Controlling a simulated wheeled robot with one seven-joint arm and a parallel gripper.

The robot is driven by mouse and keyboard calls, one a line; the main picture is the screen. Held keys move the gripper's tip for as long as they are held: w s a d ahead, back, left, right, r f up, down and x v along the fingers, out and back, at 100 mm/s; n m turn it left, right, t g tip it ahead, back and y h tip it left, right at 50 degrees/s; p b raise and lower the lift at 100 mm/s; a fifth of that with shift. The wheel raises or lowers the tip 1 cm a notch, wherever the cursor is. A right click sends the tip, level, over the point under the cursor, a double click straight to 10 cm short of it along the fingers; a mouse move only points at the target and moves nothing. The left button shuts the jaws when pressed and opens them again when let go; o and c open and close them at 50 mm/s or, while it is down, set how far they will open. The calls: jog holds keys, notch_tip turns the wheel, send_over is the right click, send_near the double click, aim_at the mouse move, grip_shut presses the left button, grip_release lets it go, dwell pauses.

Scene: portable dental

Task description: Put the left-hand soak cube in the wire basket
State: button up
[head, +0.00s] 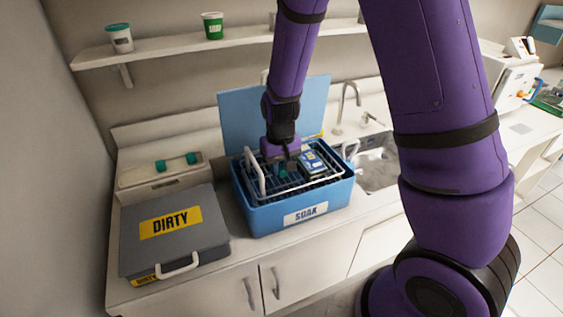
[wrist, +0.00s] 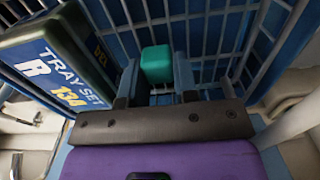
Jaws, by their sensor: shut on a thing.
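A teal cube (wrist: 157,62) sits between the two fingertips of my gripper (wrist: 156,78) in the wrist view, and the fingers are shut on it. In the head view my gripper (head: 283,163) points down into the white wire basket (head: 256,183). The basket also shows in the wrist view (wrist: 205,30), with its wires beyond and around the cube. The basket sits in the blue tub labelled SOAK (head: 268,217). The cube is mostly hidden in the head view. I cannot tell whether it touches the basket floor.
A blue tray set box (head: 313,163) marked R 134 (wrist: 50,70) is in the basket, close beside my gripper. The tub's blue lid (head: 240,115) stands open behind. A grey DIRTY case (head: 175,245) is at left; a sink (head: 378,165) is at right.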

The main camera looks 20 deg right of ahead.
jog(key=shift+f, duration=0.35)
jog(key=o, duration=0.9)
jog(key=shift+f, duration=0.1)
notch_tip(320, 180, up, 11)
jog(key=s+d+r+t+y, duration=0.1)
jog(key=s+d+r, duration=0.1)
jog(key=s+r, duration=0.45)
jog(key=s+d+r+t, duration=0.2)
jog(key=s+d+r, duration=0.15)
jog(key=r, duration=0.55)
jog(key=shift+s+d+r+t+h, duration=0.3)
jog(key=shift+s+r, duration=0.55)
jog(key=shift+s, duration=1.25)
jog(key=shift+s+d+r+t+h, duration=0.15)
jog(key=shift+s+r+t, duration=0.5)
jog(key=shift+s, duration=1.45)
jog(key=shift+s+d+r+t+h, duration=0.15)
jog(key=shift+s+r, duration=0.85)
jog(key=shift+s, duration=1.1)
